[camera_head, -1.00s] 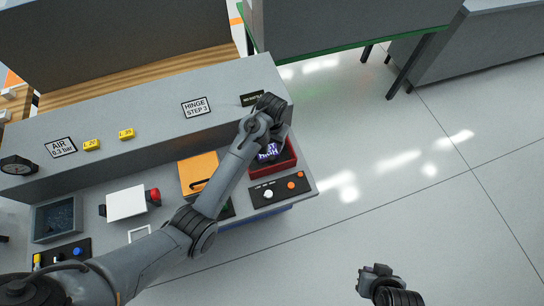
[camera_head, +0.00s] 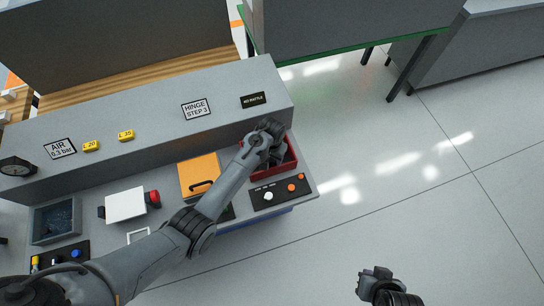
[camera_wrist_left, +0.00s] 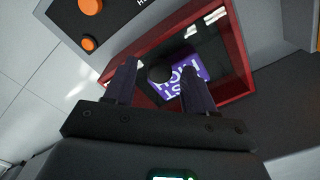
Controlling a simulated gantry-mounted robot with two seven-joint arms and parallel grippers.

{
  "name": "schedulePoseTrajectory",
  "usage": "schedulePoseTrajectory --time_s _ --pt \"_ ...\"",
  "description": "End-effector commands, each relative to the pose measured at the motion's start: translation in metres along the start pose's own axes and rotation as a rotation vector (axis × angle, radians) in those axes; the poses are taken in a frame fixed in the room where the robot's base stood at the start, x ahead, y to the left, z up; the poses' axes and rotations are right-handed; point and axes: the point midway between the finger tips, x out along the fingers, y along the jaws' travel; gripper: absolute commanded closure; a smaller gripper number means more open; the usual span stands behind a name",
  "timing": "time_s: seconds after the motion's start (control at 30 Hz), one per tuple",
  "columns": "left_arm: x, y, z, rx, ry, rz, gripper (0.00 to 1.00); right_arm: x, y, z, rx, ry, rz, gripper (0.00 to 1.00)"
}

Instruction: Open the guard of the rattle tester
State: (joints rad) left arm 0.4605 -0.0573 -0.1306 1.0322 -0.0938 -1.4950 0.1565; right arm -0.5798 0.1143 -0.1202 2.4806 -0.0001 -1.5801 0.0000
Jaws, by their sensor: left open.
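An orange panel with a black handle (camera_head: 198,177) lies flat and closed on the bench; I take it as the guard of the rattle tester. My left forearm passes beside its right edge. My left gripper (camera_wrist_left: 158,72) is open over a red-walled tray (camera_head: 292,163), right of the panel. In the left wrist view a purple block with white lettering (camera_wrist_left: 182,78) lies in the tray (camera_wrist_left: 232,35) below the fingertips. I see no grip on it. In the head view my wrist hides the block. My right gripper (camera_head: 375,282) is at the bottom right, away from the bench, its jaws unclear.
A black control panel (camera_head: 281,192) with white and orange buttons sits in front of the tray. A grey ledge (camera_head: 225,101) with labels rises behind. A white block with a red knob (camera_head: 126,204) stands to the left. The floor right of the bench is clear.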

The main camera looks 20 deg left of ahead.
Motion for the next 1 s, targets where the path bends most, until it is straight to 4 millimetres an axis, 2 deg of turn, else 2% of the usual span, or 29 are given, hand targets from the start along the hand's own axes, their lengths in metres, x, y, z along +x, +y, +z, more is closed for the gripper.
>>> schedulePoseTrajectory --time_s 0.17,0.5,0.83,1.0 --pt "0.0 0.0 0.0 0.0 0.0 0.0 0.47 0.0 0.0 0.0 0.0 0.0 0.0 1.0" --pt "0.0 0.0 0.0 0.0 0.0 0.0 0.99 0.0 0.002 0.001 -0.007 -0.002 0.005 1.0" --pt "-0.002 -0.002 0.0 -0.003 -0.005 0.004 1.0 -0.001 0.002 0.0 -0.009 -0.003 0.008 1.0" --pt "-0.01 -0.011 0.002 -0.019 -0.032 0.031 1.0 -0.009 0.002 -0.002 -0.008 -0.003 0.007 1.0"
